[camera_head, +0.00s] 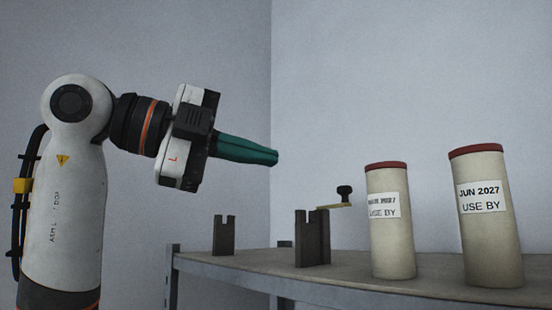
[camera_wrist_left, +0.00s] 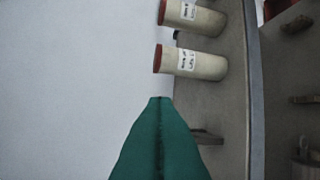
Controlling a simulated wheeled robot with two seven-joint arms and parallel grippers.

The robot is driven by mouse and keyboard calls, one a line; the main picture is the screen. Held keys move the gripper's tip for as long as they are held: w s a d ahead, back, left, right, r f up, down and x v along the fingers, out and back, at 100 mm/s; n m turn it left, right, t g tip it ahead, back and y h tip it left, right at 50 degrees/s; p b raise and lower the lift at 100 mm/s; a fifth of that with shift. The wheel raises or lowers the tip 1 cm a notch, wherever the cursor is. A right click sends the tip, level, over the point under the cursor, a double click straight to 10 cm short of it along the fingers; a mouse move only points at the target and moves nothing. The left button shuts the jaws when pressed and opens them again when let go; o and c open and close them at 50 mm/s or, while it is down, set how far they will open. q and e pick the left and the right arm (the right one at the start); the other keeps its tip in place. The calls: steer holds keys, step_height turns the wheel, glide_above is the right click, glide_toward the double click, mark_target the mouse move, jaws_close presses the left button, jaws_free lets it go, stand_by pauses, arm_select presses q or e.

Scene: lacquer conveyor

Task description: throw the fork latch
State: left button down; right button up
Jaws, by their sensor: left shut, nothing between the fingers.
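The fork latch stands on the table in the head view. It has a dark notched bracket (camera_head: 224,236) on the left and a taller dark bracket (camera_head: 312,239) to its right. A thin tan lever (camera_head: 334,206) with a black knob (camera_head: 345,193) sticks out to the right from the top of the taller bracket. My left gripper (camera_head: 276,157) is shut and empty, in the air above and to the left of the knob, apart from the latch. In the left wrist view its green fingers (camera_wrist_left: 159,99) are together. My right gripper is not in view.
Two cream cylinders with red tops, a nearer one (camera_head: 490,240) and a smaller-looking one (camera_head: 393,245), stand right of the latch on the table (camera_head: 345,279). They also show in the left wrist view (camera_wrist_left: 203,65). The air around my gripper is clear.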

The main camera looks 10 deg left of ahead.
arm_select(q)
steer(key=w+a+p+x, duration=0.1)
steer(key=w+p+x, duration=0.1)
steer(key=p+x, duration=0.5)
steer(key=x, duration=0.5)
steer(key=shift+w+a+f, duration=0.2)
steer(key=shift+a+f, duration=0.05)
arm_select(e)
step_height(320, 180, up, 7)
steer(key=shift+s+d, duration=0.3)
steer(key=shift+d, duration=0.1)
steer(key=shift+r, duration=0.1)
arm_select(q)
steer(key=shift+d, duration=0.1)
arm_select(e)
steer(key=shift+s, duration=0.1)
